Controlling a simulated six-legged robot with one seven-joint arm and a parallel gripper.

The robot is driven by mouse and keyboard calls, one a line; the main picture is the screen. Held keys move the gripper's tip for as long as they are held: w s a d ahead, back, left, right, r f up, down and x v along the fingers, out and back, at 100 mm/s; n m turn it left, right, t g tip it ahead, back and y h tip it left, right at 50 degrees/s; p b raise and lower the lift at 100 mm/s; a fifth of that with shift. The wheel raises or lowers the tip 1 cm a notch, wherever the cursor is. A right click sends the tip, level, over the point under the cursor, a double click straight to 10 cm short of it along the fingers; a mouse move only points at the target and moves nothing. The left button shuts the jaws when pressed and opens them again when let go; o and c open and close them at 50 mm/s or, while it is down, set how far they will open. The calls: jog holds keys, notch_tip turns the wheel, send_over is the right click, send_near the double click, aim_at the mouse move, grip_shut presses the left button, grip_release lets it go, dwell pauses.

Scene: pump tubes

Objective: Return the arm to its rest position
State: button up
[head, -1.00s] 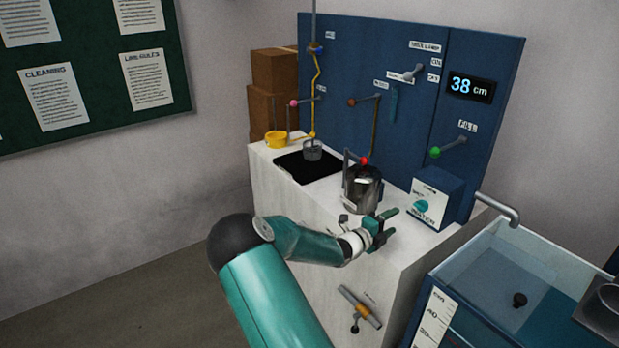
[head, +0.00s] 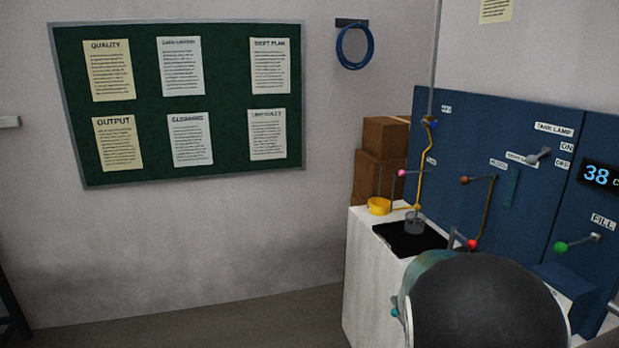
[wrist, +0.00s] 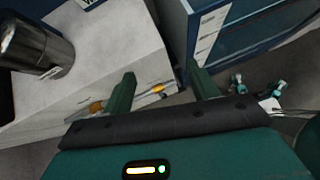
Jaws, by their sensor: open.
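My gripper (wrist: 162,88) shows in the wrist view with its two green fingers apart and nothing between them. It is in front of the white counter (wrist: 110,45) and the blue tank (wrist: 245,35), apart from both as far as I can tell. In the head view my arm's dark round joint (head: 488,308) and a teal link fill the lower right, and my gripper is hidden there.
A metal pot (wrist: 35,45) stands on the counter. The blue panel (head: 490,130) carries levers and a display reading 38. A grey cup (head: 413,224) stands on a black mat. Floor (head: 230,325) at lower left is clear. A green notice board (head: 225,85) hangs on the wall.

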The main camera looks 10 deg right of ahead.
jog(key=s+a+r+m+t+y, duration=0.2)
jog(key=s+a+r+m+y, duration=0.1)
jog(key=a, duration=0.6)
jog(key=s+a+r+m+t+y, duration=0.2)
jog(key=s+a+r+m, duration=0.3)
jog(key=a, duration=0.5)
jog(key=s+a+r+m+t+y, duration=0.2)
jog(key=s+a+r+m+y, duration=0.2)
jog(key=a+m, duration=0.4)
jog(key=shift+s+a+r+t+y, duration=0.35)
jog(key=shift+a+r, duration=0.3)
jog(key=shift+a, duration=0.45)
